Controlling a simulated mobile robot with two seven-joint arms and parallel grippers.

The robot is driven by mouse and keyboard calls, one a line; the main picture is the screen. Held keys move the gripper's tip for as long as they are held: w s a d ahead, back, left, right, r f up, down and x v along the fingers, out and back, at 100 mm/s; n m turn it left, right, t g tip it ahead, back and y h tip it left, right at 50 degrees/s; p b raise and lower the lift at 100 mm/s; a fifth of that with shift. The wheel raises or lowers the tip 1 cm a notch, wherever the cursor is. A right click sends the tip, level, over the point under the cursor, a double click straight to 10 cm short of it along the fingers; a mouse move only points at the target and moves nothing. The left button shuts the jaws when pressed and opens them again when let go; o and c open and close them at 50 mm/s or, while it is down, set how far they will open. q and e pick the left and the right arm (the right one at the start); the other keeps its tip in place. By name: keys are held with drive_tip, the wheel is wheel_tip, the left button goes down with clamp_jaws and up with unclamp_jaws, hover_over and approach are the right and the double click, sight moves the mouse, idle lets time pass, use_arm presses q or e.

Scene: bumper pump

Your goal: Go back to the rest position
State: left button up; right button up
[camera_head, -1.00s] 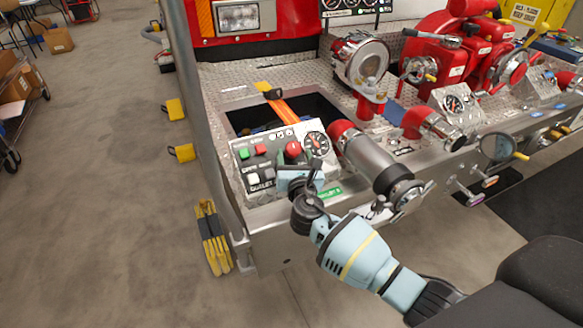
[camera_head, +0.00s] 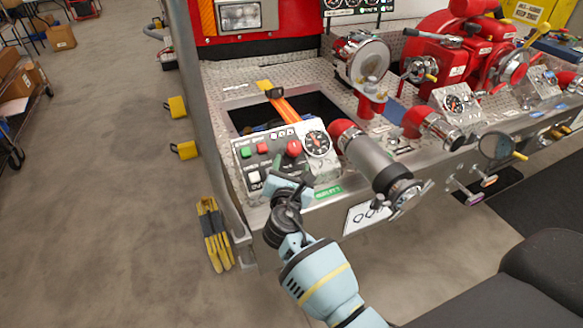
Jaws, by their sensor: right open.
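My right arm, pale blue with yellow bands, comes in from the bottom of the head view. Its gripper (camera_head: 290,185) is in front of the lower right part of the control panel (camera_head: 270,165). I cannot tell whether it touches the panel. Its jaws are open and nothing shows between them. The panel has green, red and white buttons, a red knob (camera_head: 294,148) and a round gauge (camera_head: 317,144). The gripper hides part of the panel's lower edge. My left gripper is not in view.
An open well (camera_head: 320,106) with an orange strap lies behind the panel. Yellow folded chocks (camera_head: 214,236) hang at the bumper's left corner. The floor (camera_head: 110,220) at left is clear.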

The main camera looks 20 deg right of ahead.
drive_tip(key=shift+s+f, duration=0.1)
drive_tip(key=shift+f, duration=0.05)
idle(0.4)
drive_tip(key=s+f+m+g+y+p, duration=0.2)
drive_tip(key=s+f+m+g+y, duration=0.25)
drive_tip(key=s+f+m, duration=0.95)
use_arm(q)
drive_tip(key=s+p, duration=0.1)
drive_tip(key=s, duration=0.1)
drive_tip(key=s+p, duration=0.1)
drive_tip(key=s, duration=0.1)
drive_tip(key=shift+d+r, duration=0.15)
use_arm(e)
drive_tip(key=s+f+m+y, duration=0.1)
drive_tip(key=s+m, duration=0.2)
drive_tip(key=s, duration=0.7)
drive_tip(key=s+a+f+m+g+y, duration=0.1)
drive_tip(key=s+m, duration=0.3)
drive_tip(key=s, duration=0.6)
drive_tip(key=s+f+m+g+y, duration=0.1)
drive_tip(key=s+f+m+y, duration=0.2)
drive_tip(key=s, duration=0.7)
drive_tip(key=shift+s+a+m, duration=0.3)
drive_tip(key=shift+a, duration=0.1)
idle(0.5)
